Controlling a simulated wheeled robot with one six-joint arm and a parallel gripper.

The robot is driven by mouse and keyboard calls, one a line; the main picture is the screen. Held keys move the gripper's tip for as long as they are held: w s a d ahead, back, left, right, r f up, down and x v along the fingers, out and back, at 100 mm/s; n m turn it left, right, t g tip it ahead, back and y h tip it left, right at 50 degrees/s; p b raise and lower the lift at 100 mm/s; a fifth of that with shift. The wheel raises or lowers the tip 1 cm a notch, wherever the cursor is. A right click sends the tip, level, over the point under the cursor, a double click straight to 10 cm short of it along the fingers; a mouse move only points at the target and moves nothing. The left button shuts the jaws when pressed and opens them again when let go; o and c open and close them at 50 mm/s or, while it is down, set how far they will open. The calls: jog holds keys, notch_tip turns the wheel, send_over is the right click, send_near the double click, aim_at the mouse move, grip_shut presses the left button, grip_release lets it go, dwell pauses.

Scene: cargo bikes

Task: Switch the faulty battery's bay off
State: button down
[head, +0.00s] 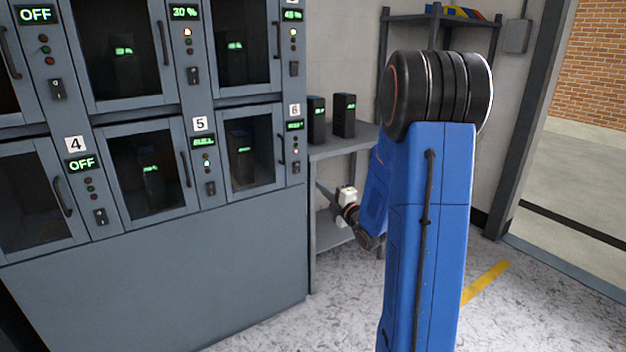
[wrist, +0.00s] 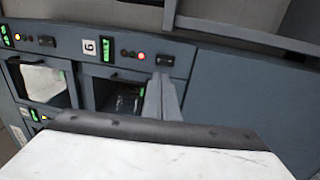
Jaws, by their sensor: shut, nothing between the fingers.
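Bay 6 (head: 250,146) is at the lower right of the grey battery cabinet, its door shut on a dark battery (head: 243,146). Its display (head: 295,126) is lit green, but I cannot read it surely. Its lowest lamp (wrist: 141,56) glows red-orange, just above its dark rocker switch (head: 296,167); the switch also shows in the wrist view (wrist: 165,60). I cannot tell the rocker's position. My gripper (head: 322,188) is shut and empty, right of bay 6 and below its switch in the head view. Its fingers (wrist: 162,85) point toward the cabinet, near bay 6 in the wrist view.
Bay 5 (head: 148,165) has a lit middle lamp. The bay above it reads 30% (head: 185,12) with an orange lamp. Bay 4 (head: 81,164) reads OFF. A side bench (head: 350,144) bears two dark batteries (head: 344,115) behind my gripper. The floor (head: 250,335) before the cabinet is clear.

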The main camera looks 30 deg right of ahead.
aim_at(298, 165)
jog(key=w, duration=0.4)
jog(key=w+r, duration=0.1)
jog(key=w, duration=0.7)
jog(key=shift+w+a+r, duration=0.2)
jog(key=shift+a+r, duration=0.05)
jog(key=shift+a, duration=0.05)
jog(key=shift+w, duration=0.35)
jog(key=shift+r, duration=0.1)
jog(key=shift+w+r, duration=0.1)
jog(key=shift+w, duration=0.05)
